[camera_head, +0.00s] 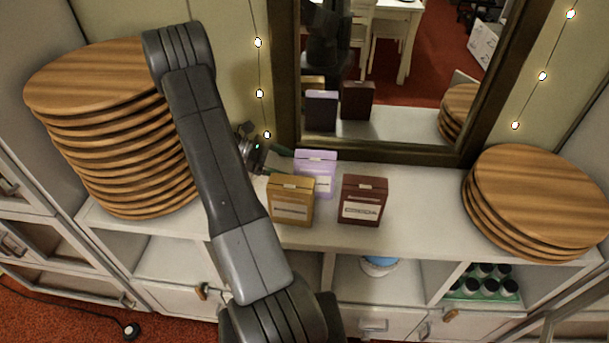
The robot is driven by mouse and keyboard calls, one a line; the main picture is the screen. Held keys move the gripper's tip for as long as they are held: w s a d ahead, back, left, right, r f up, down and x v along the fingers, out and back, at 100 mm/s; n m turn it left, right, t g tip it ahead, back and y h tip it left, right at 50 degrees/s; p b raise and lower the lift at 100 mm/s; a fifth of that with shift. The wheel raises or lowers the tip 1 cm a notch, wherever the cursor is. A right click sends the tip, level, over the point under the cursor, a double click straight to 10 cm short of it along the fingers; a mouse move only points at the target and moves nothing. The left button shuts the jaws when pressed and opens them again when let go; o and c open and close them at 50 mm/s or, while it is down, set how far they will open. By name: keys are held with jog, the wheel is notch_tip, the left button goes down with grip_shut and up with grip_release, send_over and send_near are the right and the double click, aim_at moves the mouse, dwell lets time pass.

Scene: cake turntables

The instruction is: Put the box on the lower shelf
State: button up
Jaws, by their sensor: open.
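Three small boxes stand upright on the white cabinet top in front of the mirror. They are a tan box (291,201), a dark red box (362,201) and a lilac box (316,172) partly hidden behind the tan one. The lower shelf (403,272) is the row of open compartments under the cabinet top. My gripper (277,158) is behind and left of the tan box, beside the lilac box. It is open; its fingers are small and partly hidden by my arm, and I cannot tell whether they touch the lilac box.
A tall stack of round wooden boards (125,140) stands left, a shorter stack (540,200) right. The framed mirror (375,150) rises behind. A compartment holds a blue and white object (379,265); another holds several dark-topped jars (485,282). The left compartment (168,258) looks empty.

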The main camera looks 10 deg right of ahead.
aim_at(310, 169)
jog(key=shift+h, duration=0.3)
jog(key=p+x, duration=0.2)
jog(key=x, duration=0.5)
jog(key=shift+w+d+f, duration=0.15)
jog(key=shift+d, duration=0.05)
jog(key=c, duration=1.4)
